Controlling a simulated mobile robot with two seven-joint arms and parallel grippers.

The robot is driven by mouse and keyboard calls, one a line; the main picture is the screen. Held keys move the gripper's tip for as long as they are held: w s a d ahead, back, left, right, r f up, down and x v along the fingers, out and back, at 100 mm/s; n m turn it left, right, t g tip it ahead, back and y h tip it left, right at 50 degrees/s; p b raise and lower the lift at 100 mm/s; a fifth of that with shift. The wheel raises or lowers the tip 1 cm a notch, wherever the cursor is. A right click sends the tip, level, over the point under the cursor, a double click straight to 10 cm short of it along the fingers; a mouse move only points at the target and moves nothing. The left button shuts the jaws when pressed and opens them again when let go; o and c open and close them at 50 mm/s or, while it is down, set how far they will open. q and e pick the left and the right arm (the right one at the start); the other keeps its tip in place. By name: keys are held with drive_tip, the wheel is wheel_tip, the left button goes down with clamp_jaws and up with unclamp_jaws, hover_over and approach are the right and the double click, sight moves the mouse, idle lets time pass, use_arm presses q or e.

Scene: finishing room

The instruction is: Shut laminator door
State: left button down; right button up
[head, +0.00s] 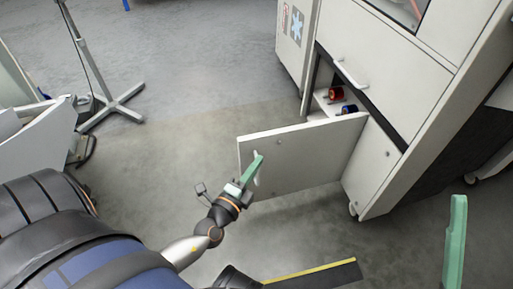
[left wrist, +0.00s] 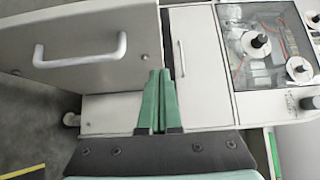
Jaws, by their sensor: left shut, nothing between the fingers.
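The laminator (head: 385,60) is a pale cabinet at the right of the head view. Its lower door (head: 310,158) stands swung open towards the left, with a light handle (head: 256,168) near its free edge. In the left wrist view the door (left wrist: 110,28) and its U-shaped handle (left wrist: 80,62) show at the upper left. My left gripper (head: 258,164) is shut and empty in front of the door by the handle; contact cannot be told. Its green fingers (left wrist: 159,80) are together. One green finger of my right gripper (head: 455,240) shows at the lower right; its opening is unclear.
Red (head: 336,93) and blue (head: 348,109) rolls sit inside the open compartment. An upper panel has its own handle (head: 350,74). A stand (head: 110,104) with splayed feet is at the left. A dark strip with a yellow edge (head: 308,272) lies below. Floor left of the door is clear.

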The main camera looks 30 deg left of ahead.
sight(262, 138)
use_arm(q)
drive_tip(key=w+a, duration=0.1)
drive_tip(key=w, duration=0.2)
drive_tip(key=w+a+b, duration=0.1)
drive_tip(key=shift+w+a, duration=0.25)
drive_tip(key=shift+a, duration=0.05)
drive_tip(key=shift+w+a, duration=0.3)
drive_tip(key=shift+a, duration=0.05)
drive_tip(key=shift+a, duration=0.2)
